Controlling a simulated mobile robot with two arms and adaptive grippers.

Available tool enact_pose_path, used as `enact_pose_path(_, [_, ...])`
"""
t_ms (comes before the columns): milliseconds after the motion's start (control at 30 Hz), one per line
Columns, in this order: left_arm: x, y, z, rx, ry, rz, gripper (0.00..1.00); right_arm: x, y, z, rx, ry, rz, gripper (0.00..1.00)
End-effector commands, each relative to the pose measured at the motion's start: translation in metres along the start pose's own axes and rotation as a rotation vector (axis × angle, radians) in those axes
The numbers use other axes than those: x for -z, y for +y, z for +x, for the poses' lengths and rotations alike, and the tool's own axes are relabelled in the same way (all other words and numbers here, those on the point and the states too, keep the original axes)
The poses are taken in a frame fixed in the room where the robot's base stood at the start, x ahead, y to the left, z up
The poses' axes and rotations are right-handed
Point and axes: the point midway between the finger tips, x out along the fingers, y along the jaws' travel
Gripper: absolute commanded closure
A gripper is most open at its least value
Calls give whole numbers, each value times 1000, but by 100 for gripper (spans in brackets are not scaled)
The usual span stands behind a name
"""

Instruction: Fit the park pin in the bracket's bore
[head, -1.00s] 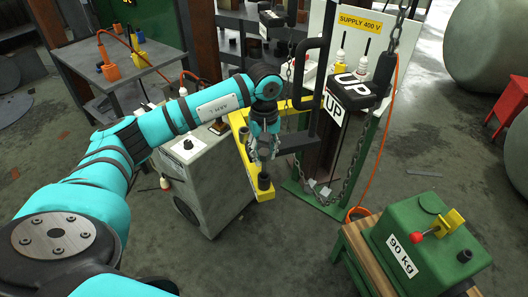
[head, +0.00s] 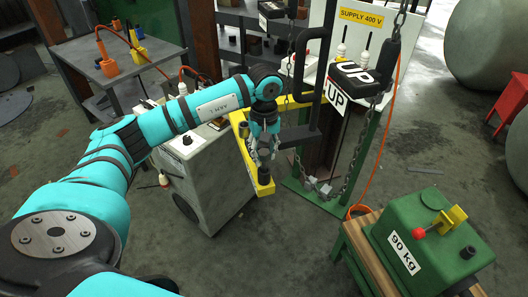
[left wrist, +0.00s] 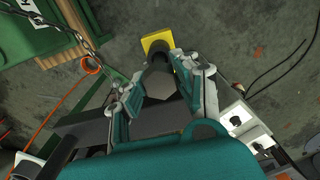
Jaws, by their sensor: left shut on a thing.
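The yellow bracket (head: 243,147) reaches forward beside the grey cabinet, and its end plate also shows in the left wrist view (left wrist: 158,41). My left gripper (head: 263,153) points down just above the near end of the bracket. In the left wrist view its fingers (left wrist: 160,72) are closed in on a dark round piece, which I take to be the park pin (left wrist: 156,60). This dark piece stands at the bracket's end plate. The bore is hidden, and I cannot tell how deep the pin sits. My right gripper is not in view.
The grey cabinet (head: 208,180) stands left of the bracket. A green stand with a hanging chain (head: 356,150) and a black UP block (head: 362,78) is close on the right. A green 90 kg box (head: 430,235) sits at front right. The floor between is open.

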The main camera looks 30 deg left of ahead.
Motion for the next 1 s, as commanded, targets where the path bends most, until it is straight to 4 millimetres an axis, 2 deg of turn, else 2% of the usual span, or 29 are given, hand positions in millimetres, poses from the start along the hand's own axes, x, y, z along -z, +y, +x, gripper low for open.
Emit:
enact_pose_path(767, [0, 0, 20, -1, 1, 0, 100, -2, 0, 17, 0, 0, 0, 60])
enact_pose_path(800, [0, 0, 20, -2, 1, 0, 69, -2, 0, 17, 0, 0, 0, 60])
enact_pose_path(1000, [0, 0, 19, -1, 1, 0, 43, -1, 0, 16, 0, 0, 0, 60])
